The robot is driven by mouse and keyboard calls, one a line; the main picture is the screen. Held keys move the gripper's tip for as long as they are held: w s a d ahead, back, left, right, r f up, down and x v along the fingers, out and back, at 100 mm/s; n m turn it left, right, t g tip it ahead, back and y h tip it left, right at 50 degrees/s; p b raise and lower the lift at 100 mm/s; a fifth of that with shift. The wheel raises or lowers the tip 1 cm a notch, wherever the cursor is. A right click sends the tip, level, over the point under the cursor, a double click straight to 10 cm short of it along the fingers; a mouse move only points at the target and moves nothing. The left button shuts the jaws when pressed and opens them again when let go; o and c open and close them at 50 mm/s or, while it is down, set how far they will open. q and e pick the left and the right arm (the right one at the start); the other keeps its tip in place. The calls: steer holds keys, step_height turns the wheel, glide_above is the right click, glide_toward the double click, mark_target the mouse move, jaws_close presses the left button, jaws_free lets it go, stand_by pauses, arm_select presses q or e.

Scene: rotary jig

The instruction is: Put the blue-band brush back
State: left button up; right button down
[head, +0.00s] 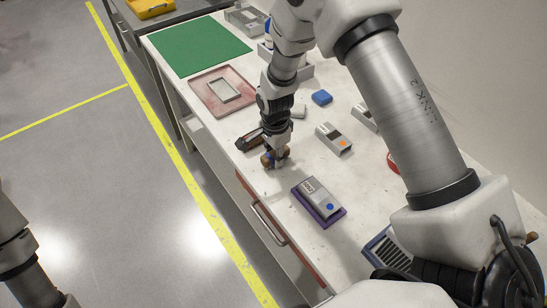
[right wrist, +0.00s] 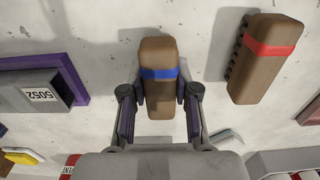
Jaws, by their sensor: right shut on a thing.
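The blue-band brush (right wrist: 158,103) is a brown wooden block with a blue stripe, upright in the right wrist view between my gripper's fingers. My right gripper (right wrist: 160,108) is shut on it. In the head view my right gripper (head: 275,158) points down at the table's near left edge, with the brush's brown end (head: 266,160) showing beside the fingers. I cannot tell whether the brush touches the table. A red-band brush (right wrist: 265,65) lies to its right in the wrist view, apart from it. Only part of my left arm shows at lower left; its gripper is out of view.
A purple tray (head: 337,217) holding a grey block (head: 316,196) lies close by on the white table (head: 285,215). A pink tray (head: 203,105) and green mat (head: 200,45) occupy the far end.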

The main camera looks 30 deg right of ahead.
steer(key=shift+d, duration=0.15)
steer(key=shift+w+d, duration=0.1)
steer(key=shift+w, duration=0.1)
steer(key=c, duration=1.3)
jaws_free()
steer(key=shift+f, duration=0.2)
steer(key=o, duration=0.4)
steer(key=shift+o, duration=0.2)
steer(key=shift+s+r, duration=0.1)
steer(key=shift+r, duration=0.05)
steer(key=shift+r, duration=0.1)
step_height(320, 180, up, 12)
steer(key=b, duration=0.1)
steer(key=shift+b, duration=0.4)
